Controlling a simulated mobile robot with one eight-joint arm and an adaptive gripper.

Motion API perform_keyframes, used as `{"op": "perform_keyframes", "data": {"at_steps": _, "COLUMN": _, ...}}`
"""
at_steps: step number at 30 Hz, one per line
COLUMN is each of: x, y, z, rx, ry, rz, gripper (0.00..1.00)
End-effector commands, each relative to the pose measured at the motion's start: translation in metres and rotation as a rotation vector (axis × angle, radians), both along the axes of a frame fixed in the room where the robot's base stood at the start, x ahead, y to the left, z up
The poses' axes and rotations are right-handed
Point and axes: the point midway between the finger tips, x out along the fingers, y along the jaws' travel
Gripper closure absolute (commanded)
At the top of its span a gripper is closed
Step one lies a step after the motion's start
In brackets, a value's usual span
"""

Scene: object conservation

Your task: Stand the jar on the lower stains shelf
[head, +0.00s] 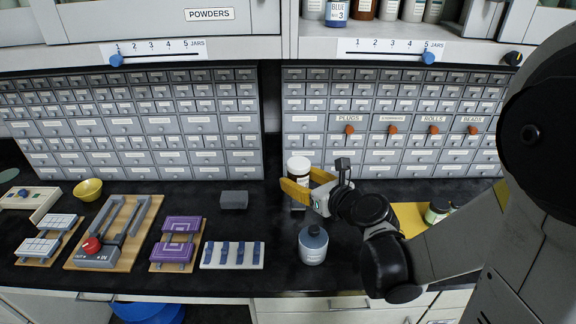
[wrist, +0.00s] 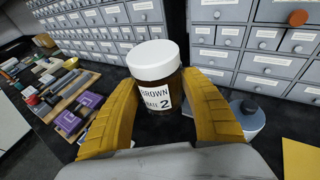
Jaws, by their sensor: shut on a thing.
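My gripper (head: 303,184) is shut on a brown jar (head: 299,168) with a white lid, held upright above the black counter. In the wrist view the jar (wrist: 152,72) sits between the yellow fingers, its label reading BROWN and 2, with a word between partly covered. A shelf (head: 480,50) at the upper right, above the right drawers, carries several jars, one marked BLUE 3 (head: 337,12). No stains sign shows, so I cannot tell which stains shelf this is. The held jar is well below it.
A grey-blue bottle (head: 313,246) stands on the counter just in front of my gripper. Small-drawer cabinets (head: 395,120) line the back, some with orange knobs. Green-labelled jars (head: 437,212) stand at right by a yellow sheet (head: 408,218). A grey block (head: 234,200) lies left of the jar.

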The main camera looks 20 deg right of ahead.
Motion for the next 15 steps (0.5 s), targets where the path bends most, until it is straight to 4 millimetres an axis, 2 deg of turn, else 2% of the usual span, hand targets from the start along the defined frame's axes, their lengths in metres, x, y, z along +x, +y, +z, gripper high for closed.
{"op": "perform_keyframes", "data": {"at_steps": 4, "x": -0.0133, "y": 0.0030, "z": 0.0069, "rx": -0.002, "ry": -0.011, "rz": 0.001, "gripper": 0.73}}
{"op": "perform_keyframes", "data": {"at_steps": 9, "x": -0.0066, "y": 0.0017, "z": 0.0032, "rx": -0.001, "ry": -0.004, "rz": 0.001, "gripper": 0.73}}
{"op": "perform_keyframes", "data": {"at_steps": 15, "x": -0.0098, "y": 0.0024, "z": 0.0051, "rx": -0.002, "ry": -0.008, "rz": 0.001, "gripper": 0.73}}
